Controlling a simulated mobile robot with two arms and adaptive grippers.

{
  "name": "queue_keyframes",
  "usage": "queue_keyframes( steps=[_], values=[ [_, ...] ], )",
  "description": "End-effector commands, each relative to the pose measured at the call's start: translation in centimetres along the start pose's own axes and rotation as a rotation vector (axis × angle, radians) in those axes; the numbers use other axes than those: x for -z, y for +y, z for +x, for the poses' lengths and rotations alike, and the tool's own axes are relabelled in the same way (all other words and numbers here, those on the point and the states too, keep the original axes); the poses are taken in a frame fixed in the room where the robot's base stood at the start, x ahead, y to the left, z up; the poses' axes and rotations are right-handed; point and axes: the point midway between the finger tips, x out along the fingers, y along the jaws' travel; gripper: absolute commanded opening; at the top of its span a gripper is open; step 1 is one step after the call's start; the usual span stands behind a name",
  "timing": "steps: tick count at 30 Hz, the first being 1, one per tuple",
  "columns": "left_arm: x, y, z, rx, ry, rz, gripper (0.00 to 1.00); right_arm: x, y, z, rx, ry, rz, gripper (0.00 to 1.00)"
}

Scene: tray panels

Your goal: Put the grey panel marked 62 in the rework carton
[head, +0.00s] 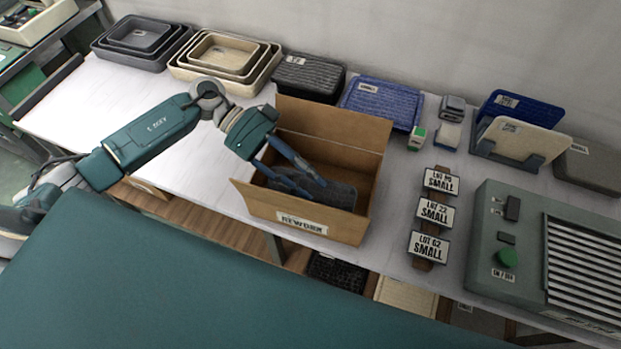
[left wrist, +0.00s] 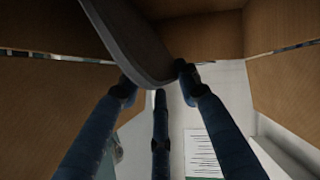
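The rework carton (head: 277,204) is an open cardboard box with a "REWORK" label on its front, near the table's front edge. A dark grey panel (head: 338,194) is inside it, low and toward the front wall; no number on it is readable. My left gripper (head: 315,190) reaches down into the carton from the left, its blue fingers spread apart at the panel's left end. In the left wrist view the grey panel (left wrist: 135,42) has its rounded end at the fingertips, and I cannot tell whether they touch it. My right gripper is not in view.
Nested grey trays (head: 98,50) and cream trays (head: 177,72) stand at the back left. Lot signs (head: 436,213) and a grey-green machine (head: 490,235) stand to the right. The table's left part is clear.

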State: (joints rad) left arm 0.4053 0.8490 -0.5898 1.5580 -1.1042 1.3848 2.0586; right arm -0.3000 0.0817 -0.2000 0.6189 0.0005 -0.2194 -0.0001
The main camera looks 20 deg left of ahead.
Motion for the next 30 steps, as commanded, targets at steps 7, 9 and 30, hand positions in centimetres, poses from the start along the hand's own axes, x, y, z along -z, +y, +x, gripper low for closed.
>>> queue_keyframes(
  steps=[7, 9, 30],
  values=[
    [0.0, -0.2, -4.6, 0.007, -0.002, -0.001, 0.33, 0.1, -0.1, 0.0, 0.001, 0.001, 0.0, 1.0],
    [0.1, -0.1, -6.2, 0.006, 0.0, 0.0, 0.33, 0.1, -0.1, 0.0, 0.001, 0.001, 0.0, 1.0],
    [0.0, 0.0, -11.6, 0.001, 0.001, 0.001, 0.33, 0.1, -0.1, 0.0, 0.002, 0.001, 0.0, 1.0]
  ],
)
